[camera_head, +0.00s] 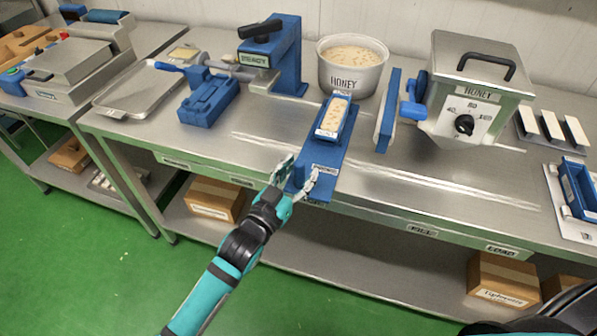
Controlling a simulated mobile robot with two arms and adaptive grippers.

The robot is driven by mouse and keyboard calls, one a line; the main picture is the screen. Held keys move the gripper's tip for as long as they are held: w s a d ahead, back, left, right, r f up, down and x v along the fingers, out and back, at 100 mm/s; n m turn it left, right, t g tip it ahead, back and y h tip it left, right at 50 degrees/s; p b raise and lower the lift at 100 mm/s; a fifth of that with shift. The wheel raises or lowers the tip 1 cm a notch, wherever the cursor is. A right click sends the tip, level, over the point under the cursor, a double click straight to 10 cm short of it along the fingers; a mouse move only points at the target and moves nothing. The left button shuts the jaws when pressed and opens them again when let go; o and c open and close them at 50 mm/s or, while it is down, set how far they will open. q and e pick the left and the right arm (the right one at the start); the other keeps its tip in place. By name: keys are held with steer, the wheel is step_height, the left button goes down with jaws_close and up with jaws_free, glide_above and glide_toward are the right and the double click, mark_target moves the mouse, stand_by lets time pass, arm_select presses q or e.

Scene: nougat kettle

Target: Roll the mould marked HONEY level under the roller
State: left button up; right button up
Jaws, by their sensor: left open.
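A blue mould (349,119) filled with pale, speckled nougat (335,114) sits on a long blue board (322,156) at the middle of the counter. The small label on its near end is too small to read surely. My left gripper (299,174) is open and empty at the near end of the board, short of the mould. A blue stand marked READY (275,55) is behind and left of the mould. A grey cylinder with a blue handle (170,67) lies beside it; I cannot tell surely whether this is the roller. My right gripper is out of view.
A tub marked HONEY (348,75) stands behind the mould. A steel kettle marked HONEY (477,88) with a dial is at right, with an upright blue panel (386,112) beside it. A blue block (207,102) and a steel tray (135,93) are left. Another blue mould (578,188) is far right.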

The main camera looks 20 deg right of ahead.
arm_select(q)
steer(key=v, duration=1.2)
steer(key=w+a+f+n+g+y, duration=0.1)
steer(key=a+f+y, duration=0.25)
steer(key=f, duration=0.55)
steer(key=w+a+f+n+y, duration=0.15)
steer(key=a+f, duration=0.25)
steer(key=f, duration=0.5)
steer(key=s+a+f+n+g+y, duration=0.15)
steer(key=a+f, duration=0.25)
steer(key=f, duration=0.4)
steer(key=s+a+f+g+y, duration=0.1)
steer(key=s+a+f+y, duration=0.15)
steer(key=a+f, duration=0.4)
steer(key=s+a+f+n+g+y, duration=0.15)
steer(key=s+a+f+g, duration=0.3)
steer(key=s+f, duration=0.9)
steer(key=s+a+f+g+y, duration=0.1)
steer(key=s+a+f+g, duration=0.1)
steer(key=s, duration=0.8)
steer(key=s+a+f+n+g+y, duration=0.1)
steer(key=s+a+f, duration=0.3)
steer(key=s, duration=0.6)
step_height(320, 180, down, 2)
steer(key=shift+s+f+g, duration=0.25)
steer(key=shift+s+g, duration=0.15)
